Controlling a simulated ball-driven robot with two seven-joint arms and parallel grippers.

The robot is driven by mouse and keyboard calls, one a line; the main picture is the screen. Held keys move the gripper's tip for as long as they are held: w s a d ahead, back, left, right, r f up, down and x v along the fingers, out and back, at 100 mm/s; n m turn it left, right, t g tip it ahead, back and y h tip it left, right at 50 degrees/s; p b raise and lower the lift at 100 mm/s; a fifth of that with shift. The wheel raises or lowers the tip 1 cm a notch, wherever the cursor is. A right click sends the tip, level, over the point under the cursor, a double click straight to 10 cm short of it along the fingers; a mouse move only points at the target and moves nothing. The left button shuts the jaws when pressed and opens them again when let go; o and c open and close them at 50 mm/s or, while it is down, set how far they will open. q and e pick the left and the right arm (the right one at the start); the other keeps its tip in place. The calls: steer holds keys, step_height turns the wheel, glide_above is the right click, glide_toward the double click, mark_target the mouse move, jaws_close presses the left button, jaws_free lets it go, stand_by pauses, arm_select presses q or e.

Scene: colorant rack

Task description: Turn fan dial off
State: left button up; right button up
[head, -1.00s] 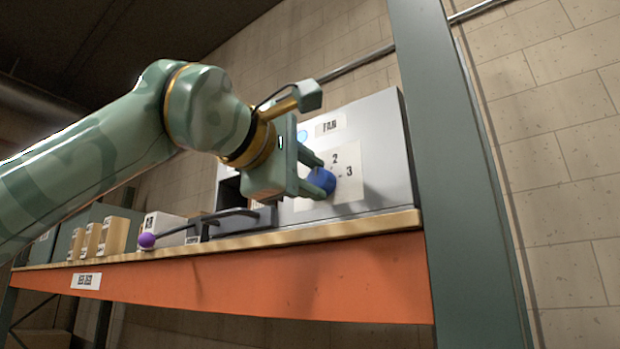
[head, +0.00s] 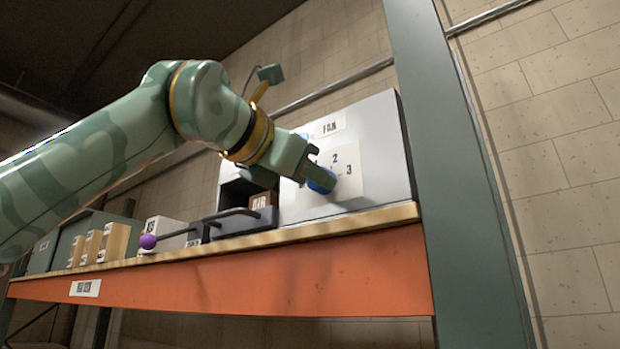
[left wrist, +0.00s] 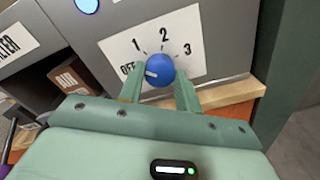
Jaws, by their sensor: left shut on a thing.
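The blue fan dial (head: 321,180) is on a white plate with OFF, 1, 2 and 3 on the front of the grey box marked FAN (head: 385,150). In the left wrist view the dial (left wrist: 161,68) shows a white pointer mark toward its left side, facing the OFF label (left wrist: 127,70). My left gripper (head: 314,171) is shut on the dial, with one finger on each side of it in the left wrist view (left wrist: 160,80). In the head view the gripper hides part of the dial and plate. My right gripper is not in view.
Left of the fan box are an AIR block (head: 263,200) and a black lever with a purple knob (head: 148,241). Several tan blocks (head: 114,242) stand farther left on the orange-fronted shelf (head: 250,285). A green post (head: 450,170) rises close on the right.

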arm_select(q)
steer(key=n, duration=0.2)
steer(key=n+b, duration=0.1)
steer(key=n, duration=0.1)
steer(key=shift+d+f+n, duration=0.1)
steer(key=shift+f+n, duration=0.1)
steer(key=shift+n, duration=0.5)
steer(key=o, duration=1)
steer(key=shift+c, duration=0.2)
steer(key=shift+r, duration=0.1)
steer(key=b+v, duration=0.3)
steer(key=v, duration=1.3)
steer(key=shift+a+b, duration=0.25)
steer(key=shift+b, duration=0.05)
